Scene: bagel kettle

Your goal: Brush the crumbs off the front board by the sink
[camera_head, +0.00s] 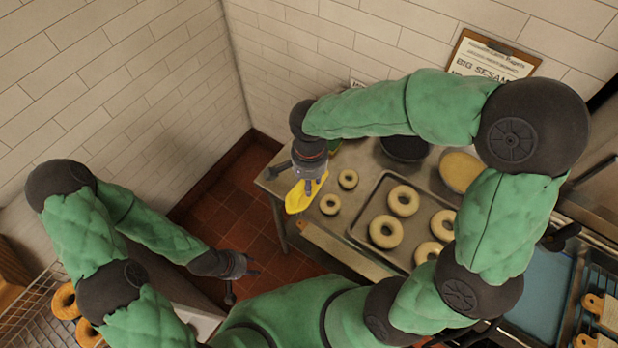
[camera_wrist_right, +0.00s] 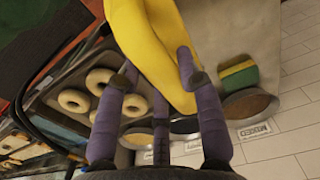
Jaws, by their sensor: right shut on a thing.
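My right gripper (camera_head: 310,184) is shut on a yellow, cloth-like thing (camera_head: 299,197), held over the left end of the worktop. In the right wrist view the same yellow thing (camera_wrist_right: 150,40) hangs between the fingers (camera_wrist_right: 160,80). My left gripper (camera_head: 248,271) is empty, low over the red floor; its finger gap is too small to read. Crumbs cannot be made out.
A tray (camera_head: 362,222) of bagels stands on the worktop, with two loose rings (camera_head: 330,204) left of it. A dark bowl (camera_head: 405,148) and a seed bowl (camera_head: 461,170) stand behind. A wire rack (camera_head: 30,318) with bagels is at lower left. My right arm covers much of the worktop.

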